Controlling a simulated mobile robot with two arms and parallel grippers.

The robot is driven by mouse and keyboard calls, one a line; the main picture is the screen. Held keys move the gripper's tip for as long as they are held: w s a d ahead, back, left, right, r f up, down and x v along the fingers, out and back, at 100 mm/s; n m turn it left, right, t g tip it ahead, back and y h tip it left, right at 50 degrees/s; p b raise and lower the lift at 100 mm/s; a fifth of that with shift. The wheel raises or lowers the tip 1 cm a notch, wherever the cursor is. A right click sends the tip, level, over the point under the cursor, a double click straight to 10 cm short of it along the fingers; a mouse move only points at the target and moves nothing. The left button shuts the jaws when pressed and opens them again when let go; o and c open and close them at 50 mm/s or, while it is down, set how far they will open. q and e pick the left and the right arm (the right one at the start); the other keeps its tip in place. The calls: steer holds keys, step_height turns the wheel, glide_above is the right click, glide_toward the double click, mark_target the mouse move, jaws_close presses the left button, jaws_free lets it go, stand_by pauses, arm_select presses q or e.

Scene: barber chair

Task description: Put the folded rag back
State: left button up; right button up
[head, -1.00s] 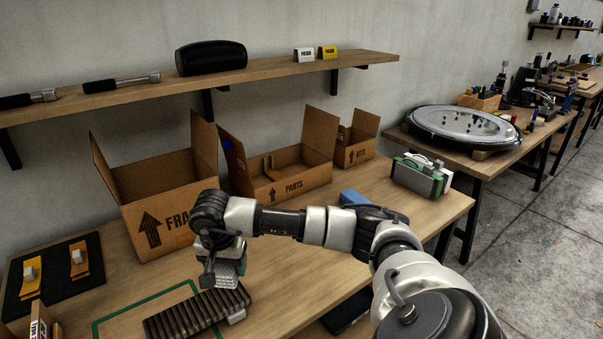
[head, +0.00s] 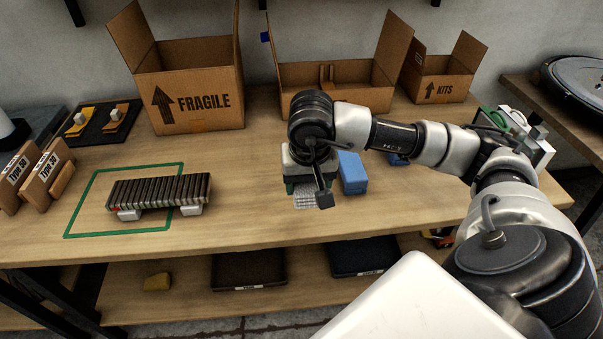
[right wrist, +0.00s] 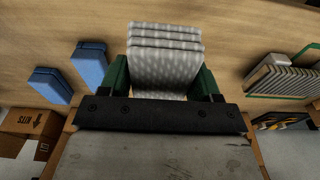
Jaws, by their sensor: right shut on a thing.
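The folded rag (right wrist: 165,48) is a grey-white speckled cloth in several stacked layers. It sits between the green fingers of my right gripper (right wrist: 162,80), which is shut on it. In the head view the rag (head: 305,198) shows below the wrist of my right gripper (head: 303,187), partly hidden by it. The rag is over the front part of the wooden bench (head: 245,212), just left of a blue block (head: 352,172). I cannot tell whether it touches the bench top. My left gripper is not in view.
A ribbed dark piece (head: 160,190) on light feet lies in a green outline (head: 77,213) at left. Cardboard boxes, including the FRAGILE box (head: 205,118) and KITS box (head: 440,89), line the back. A second blue block (head: 398,159) lies behind my arm. Dark trays (head: 248,268) sit below.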

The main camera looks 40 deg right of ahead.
glide_above(283, 190)
steer(key=f, duration=0.7)
steer(key=shift+s+a, duration=0.2)
steer(key=shift+s, duration=0.05)
step_height(283, 190, down, 4)
steer(key=shift+w, duration=0.1)
